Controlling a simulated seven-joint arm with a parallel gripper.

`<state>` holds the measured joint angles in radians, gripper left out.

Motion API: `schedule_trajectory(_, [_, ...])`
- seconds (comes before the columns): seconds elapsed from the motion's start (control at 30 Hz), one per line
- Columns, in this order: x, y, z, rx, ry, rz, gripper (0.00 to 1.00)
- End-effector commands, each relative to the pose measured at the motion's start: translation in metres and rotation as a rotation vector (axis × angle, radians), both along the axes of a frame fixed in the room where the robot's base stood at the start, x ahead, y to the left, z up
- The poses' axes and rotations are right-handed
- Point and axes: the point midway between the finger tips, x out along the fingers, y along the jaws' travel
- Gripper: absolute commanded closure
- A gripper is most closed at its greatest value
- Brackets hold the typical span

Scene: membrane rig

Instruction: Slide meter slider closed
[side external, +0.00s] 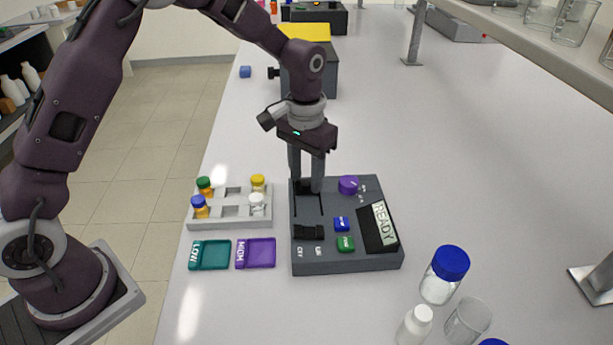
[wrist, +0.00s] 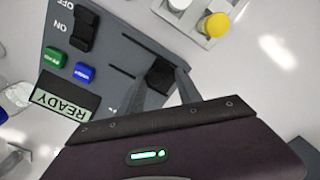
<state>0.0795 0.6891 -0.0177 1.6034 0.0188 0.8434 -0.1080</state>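The dark grey meter (side external: 347,262) lies flat on the white bench and also shows in the wrist view (wrist: 60,14). Its slider, a small black block (wrist: 160,76), sits at the far end of a slotted track (side external: 308,210). My gripper (side external: 305,188) reaches down to that end of the track. In the wrist view its two fingers (wrist: 166,86) stand apart with the slider block between them. Whether they press on it is not clear. The fingers partly hide the slider in the side view.
The meter also has a black rocker switch (side external: 308,231), a purple knob (side external: 348,185), a blue button (side external: 341,224), a green button (side external: 345,244) and a READY display (side external: 380,225). A vial rack (side external: 230,222) stands left. Bottles and a beaker (side external: 467,322) stand front right.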

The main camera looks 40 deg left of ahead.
Motion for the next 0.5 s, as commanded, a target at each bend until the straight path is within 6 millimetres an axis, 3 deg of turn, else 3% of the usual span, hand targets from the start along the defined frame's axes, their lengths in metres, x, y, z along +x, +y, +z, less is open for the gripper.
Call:
schedule_trajectory(0.3, [-0.001, -0.002, 0.003, -0.002, 0.003, -0.002, 0.57])
schedule_trajectory(0.5, [0.000, -0.001, 0.042, -0.002, -0.001, -0.001, 0.57])
